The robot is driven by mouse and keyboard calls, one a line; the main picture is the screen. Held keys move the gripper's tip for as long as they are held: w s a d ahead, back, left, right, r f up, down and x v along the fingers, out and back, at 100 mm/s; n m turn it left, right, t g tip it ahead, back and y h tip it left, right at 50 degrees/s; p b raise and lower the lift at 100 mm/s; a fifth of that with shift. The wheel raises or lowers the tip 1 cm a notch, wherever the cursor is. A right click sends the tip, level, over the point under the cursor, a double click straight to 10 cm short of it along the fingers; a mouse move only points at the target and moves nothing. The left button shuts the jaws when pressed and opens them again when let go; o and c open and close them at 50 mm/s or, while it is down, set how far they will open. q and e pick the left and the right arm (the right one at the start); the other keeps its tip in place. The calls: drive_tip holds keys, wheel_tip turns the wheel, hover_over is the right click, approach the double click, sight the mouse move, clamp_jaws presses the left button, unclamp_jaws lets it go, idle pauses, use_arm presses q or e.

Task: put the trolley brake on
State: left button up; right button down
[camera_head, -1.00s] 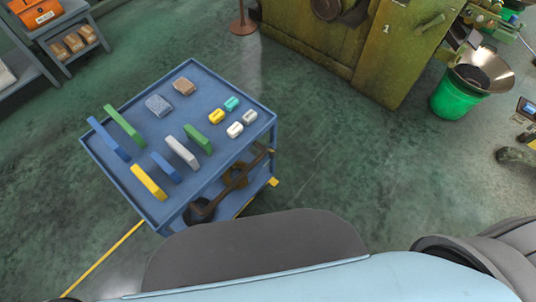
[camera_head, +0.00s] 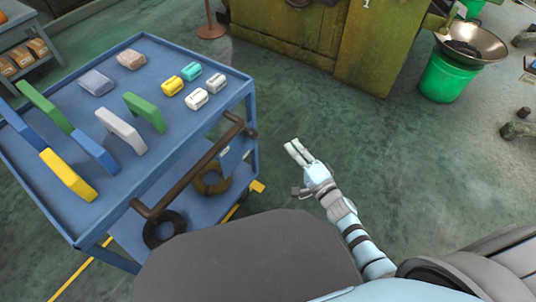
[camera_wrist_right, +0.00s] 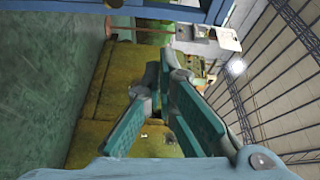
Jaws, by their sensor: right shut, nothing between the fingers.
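The blue trolley (camera_head: 190,135) stands at the left in the head view, with a brown handle bar (camera_head: 190,170) along its near right side. A small yellow piece (camera_head: 257,186) shows low at its right corner; I cannot tell for certain whether it is the brake pedal. My right gripper (camera_head: 292,148) is shut and empty, to the right of the trolley and apart from it. In the right wrist view its fingers (camera_wrist_right: 160,75) come together with nothing between them. My left gripper is out of view. The trolley's wheels are hidden.
Foam bars and small blocks lie on the trolley top, and dark rings (camera_head: 164,228) on its lower shelf. A green machine (camera_head: 330,45) stands behind. A green bucket with a metal funnel (camera_head: 445,75) is at the right. The floor between is clear.

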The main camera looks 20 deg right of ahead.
sight(253, 134)
drive_tip(key=shift+w+a+r, duration=0.15)
drive_tip(key=shift+r, duration=0.3)
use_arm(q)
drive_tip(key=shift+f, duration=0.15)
use_arm(e)
drive_tip(key=shift+w, duration=0.1)
use_arm(q)
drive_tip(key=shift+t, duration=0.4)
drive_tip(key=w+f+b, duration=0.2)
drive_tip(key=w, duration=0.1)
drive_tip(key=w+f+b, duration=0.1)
drive_tip(key=b, duration=0.1)
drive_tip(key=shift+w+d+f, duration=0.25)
use_arm(e)
drive_tip(key=w+a, duration=0.5)
drive_tip(key=w, duration=0.2)
drive_tip(key=shift+w+a, duration=0.15)
drive_tip(key=shift+a, duration=0.2)
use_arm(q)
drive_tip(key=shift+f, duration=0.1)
use_arm(e)
drive_tip(key=shift+f, duration=0.1)
